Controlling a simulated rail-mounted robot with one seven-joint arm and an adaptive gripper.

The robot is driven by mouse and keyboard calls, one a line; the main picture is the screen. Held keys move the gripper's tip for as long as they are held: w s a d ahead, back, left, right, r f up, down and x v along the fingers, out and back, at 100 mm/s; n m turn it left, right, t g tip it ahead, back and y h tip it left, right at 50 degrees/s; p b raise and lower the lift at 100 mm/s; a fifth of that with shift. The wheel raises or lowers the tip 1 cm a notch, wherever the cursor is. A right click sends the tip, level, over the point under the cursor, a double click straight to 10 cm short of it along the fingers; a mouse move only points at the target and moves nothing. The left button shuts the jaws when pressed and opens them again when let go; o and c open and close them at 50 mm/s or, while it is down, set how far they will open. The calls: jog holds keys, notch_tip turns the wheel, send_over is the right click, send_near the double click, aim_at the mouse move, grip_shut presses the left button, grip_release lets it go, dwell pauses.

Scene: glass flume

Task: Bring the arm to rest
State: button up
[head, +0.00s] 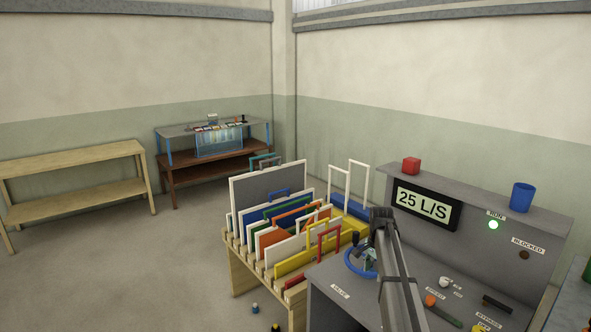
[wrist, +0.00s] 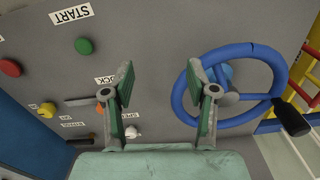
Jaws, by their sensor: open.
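The console has an orange knob (head: 429,300), a black lever (head: 497,304) and a "25 L/S" display (head: 424,207). The RUN lamp (head: 493,225) glows green; the BLOCKED lamp (head: 524,255) is dark. A wooden rack (head: 247,283) of coloured panels stands left of the console.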

jog(key=s+a+f+n, duration=0.4)
jog(key=s+f, duration=0.3)
jog(key=s, duration=0.5)
jog(key=s+a+f+n, duration=0.35)
jog(key=s+f, duration=0.35)
jog(key=s, duration=0.5)
jog(key=s+a+f+n, duration=0.3)
jog(key=s+f+n, duration=0.3)
jog(key=s, duration=0.6)
jog(key=s+f+m+g+b, duration=0.1)
jog(key=s+f+g+b, duration=0.5)
jog(key=s+f, duration=2.3)
jog(key=b, duration=0.4)
jog(key=shift+f+g, duration=0.4)
jog(key=shift+a+m, duration=0.1)
jog(key=shift+m, duration=0.15)
dwell(0.5)
